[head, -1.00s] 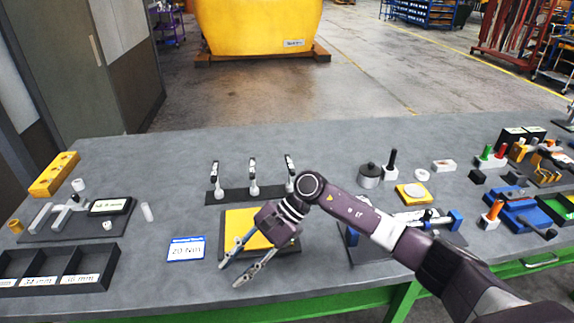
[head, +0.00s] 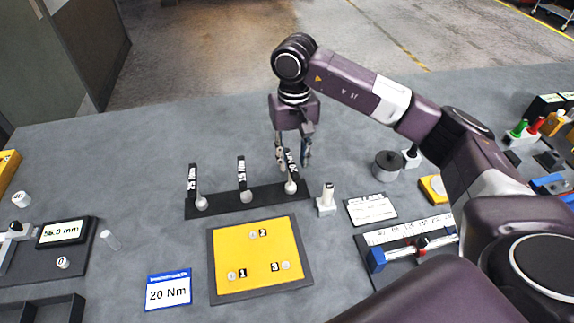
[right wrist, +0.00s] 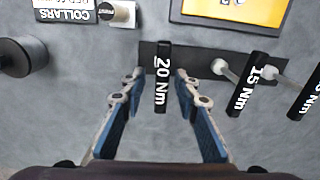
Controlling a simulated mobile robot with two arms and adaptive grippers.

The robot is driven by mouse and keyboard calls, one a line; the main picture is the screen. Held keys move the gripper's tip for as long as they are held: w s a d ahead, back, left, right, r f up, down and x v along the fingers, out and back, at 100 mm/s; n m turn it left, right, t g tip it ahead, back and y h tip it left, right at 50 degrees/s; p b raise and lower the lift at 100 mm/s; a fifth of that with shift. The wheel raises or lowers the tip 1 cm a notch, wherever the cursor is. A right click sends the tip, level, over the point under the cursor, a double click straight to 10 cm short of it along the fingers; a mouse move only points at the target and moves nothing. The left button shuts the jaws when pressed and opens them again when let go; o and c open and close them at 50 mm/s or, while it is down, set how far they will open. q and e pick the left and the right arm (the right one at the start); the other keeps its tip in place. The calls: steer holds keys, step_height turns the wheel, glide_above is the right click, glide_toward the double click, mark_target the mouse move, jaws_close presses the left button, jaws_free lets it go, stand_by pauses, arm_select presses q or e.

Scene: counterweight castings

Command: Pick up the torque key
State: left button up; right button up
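Three torque keys with black handles stand in a row on a black rack (head: 220,206). The right-hand key (head: 291,187) is labelled 20 Nm in the right wrist view (right wrist: 162,82). The middle key (head: 242,180) reads 15 Nm in the right wrist view (right wrist: 240,92). The left key (head: 192,180) has a label I cannot read fully. A blue-edged card (head: 168,291) reads 20 Nm. My right gripper (head: 293,165) is open over the right-hand key, its fingers on either side of the handle, apart from it in the right wrist view (right wrist: 158,82). My left gripper is not in view.
A yellow plate (head: 250,247) numbered 1 to 3 lies in front of the rack. A small white block with a post (head: 326,203) and a card (head: 371,210) stand right of the rack. A grey cylinder (head: 387,166) is farther right.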

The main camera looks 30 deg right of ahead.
mark_target(291, 184)
steer(key=shift+w+f, duration=0.1)
steer(key=shift+w, duration=0.05)
steer(key=shift+f, duration=0.3)
steer(key=shift+f+p, duration=0.45)
steer(key=shift+a+f+p, duration=0.1)
steer(key=shift+f+p, duration=0.5)
steer(key=shift+f, duration=0.1)
step_height(291, 184, down, 4)
steer(key=shift+w+r+p, duration=0.15)
steer(key=shift+r+p, duration=0.05)
steer(key=shift+p, duration=0.8)
steer(key=shift+f, duration=0.4)
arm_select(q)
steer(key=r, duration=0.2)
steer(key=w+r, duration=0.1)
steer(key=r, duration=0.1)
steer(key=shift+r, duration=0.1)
arm_select(e)
jaws_close()
